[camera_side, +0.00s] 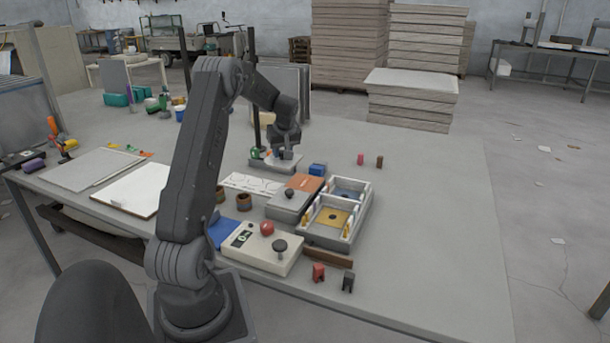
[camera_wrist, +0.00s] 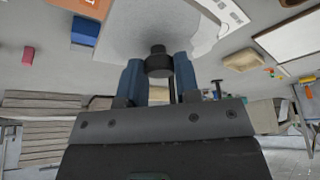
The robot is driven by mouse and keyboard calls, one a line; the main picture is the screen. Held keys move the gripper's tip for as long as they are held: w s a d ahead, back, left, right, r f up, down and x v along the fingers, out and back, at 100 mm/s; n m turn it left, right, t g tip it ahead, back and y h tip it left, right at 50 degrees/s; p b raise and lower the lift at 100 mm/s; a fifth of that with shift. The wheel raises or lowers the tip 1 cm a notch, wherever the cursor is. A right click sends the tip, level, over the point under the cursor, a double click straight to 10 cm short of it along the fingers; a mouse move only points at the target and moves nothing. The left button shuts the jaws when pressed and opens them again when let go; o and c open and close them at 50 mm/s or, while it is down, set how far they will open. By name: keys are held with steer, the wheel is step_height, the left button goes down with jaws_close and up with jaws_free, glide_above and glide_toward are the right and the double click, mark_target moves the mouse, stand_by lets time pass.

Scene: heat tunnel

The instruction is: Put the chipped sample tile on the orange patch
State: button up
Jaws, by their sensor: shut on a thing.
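My gripper (camera_side: 286,156) is shut on a dark knob; in the wrist view its two blue fingers (camera_wrist: 158,68) close on that knob (camera_wrist: 157,50) from both sides. The knob stands on a pale grey tile (camera_wrist: 150,22), whose right edge looks uneven there; I take it as the chipped sample tile. In the side view it is a flat pale plate (camera_side: 268,164) under my gripper, at the back of the work area. I cannot tell whether it is lifted. The orange patch (camera_side: 305,182) lies in front and to the right of it, and shows at the top left of the wrist view (camera_wrist: 82,3).
A blue block (camera_side: 317,169) sits just behind the orange patch. A grey box with a knob (camera_side: 288,202) stands in front of it, and a compartment tray (camera_side: 367,196) to its right. A dark post (camera_side: 254,100) rises close behind my gripper.

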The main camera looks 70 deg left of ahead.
steer(key=w+f, duration=0.1)
steer(key=w, duration=0.1)
steer(key=w+d+f, duration=0.1)
steer(key=w+f, duration=0.1)
steer(key=w, duration=0.1)
steer(key=w+f, duration=0.1)
steer(key=w, duration=0.1)
steer(key=shift+w+d+f, duration=0.2)
steer(key=shift+d+f, duration=0.05)
steer(key=shift+f, duration=1.95)
steer(key=shift+f, duration=0.15)
steer(key=o, duration=1)
